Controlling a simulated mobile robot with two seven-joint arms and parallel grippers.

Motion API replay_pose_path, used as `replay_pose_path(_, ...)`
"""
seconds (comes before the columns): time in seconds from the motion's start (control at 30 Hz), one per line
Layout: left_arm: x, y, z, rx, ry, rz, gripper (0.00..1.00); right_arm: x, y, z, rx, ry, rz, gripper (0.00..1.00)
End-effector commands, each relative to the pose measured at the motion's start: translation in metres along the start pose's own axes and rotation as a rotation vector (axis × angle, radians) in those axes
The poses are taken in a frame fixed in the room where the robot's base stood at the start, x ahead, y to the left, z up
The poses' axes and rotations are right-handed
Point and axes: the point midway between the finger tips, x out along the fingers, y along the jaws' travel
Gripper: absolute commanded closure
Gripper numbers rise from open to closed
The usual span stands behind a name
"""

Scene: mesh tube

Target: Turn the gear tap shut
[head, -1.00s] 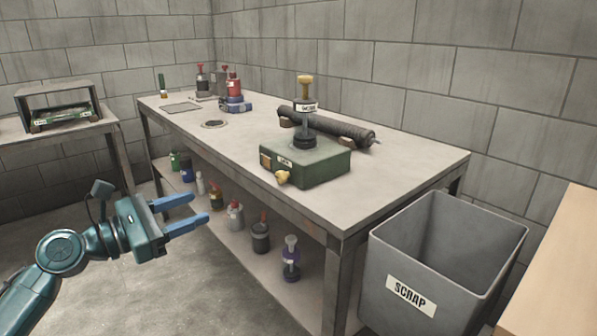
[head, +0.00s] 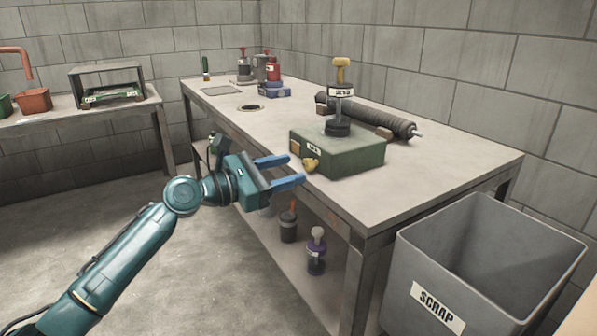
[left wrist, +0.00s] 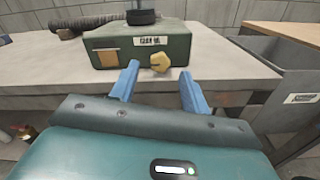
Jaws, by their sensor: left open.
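The gear tap is a small yellow knob (head: 311,164) on the front face of a green box (head: 350,157) on the table. It also shows in the left wrist view (left wrist: 160,63), on the box face under a white label. My left gripper (head: 302,170) is open and empty, its two blue fingers pointing at the tap. In the left wrist view the tap lies just beyond and between the fingertips (left wrist: 160,82), apart from them as far as I can tell. My right gripper is not in view.
The table (head: 440,165) has a dark mesh roll (head: 375,120) behind the box and several bottles at its far end. A grey scrap bin (head: 435,265) stands at the right. Bottles, one purple (head: 316,252), stand on the lower shelf. The table's front edge is below my gripper.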

Motion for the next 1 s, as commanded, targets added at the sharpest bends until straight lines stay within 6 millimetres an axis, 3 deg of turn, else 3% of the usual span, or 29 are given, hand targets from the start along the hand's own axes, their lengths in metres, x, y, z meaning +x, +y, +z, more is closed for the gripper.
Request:
replay_pose_path(0.2, 0.027, 0.0, -0.001, 0.0, -0.001, 0.0, 0.54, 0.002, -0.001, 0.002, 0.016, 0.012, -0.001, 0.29)
replay_pose_path(0.57, 0.032, 0.0, 0.0, 0.0, 0.0, 0.0, 0.54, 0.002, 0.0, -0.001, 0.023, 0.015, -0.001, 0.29)
replay_pose_path(1.0, 0.032, 0.0, 0.0, 0.0, 0.0, 0.0, 0.88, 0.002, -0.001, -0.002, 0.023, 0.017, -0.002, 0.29)
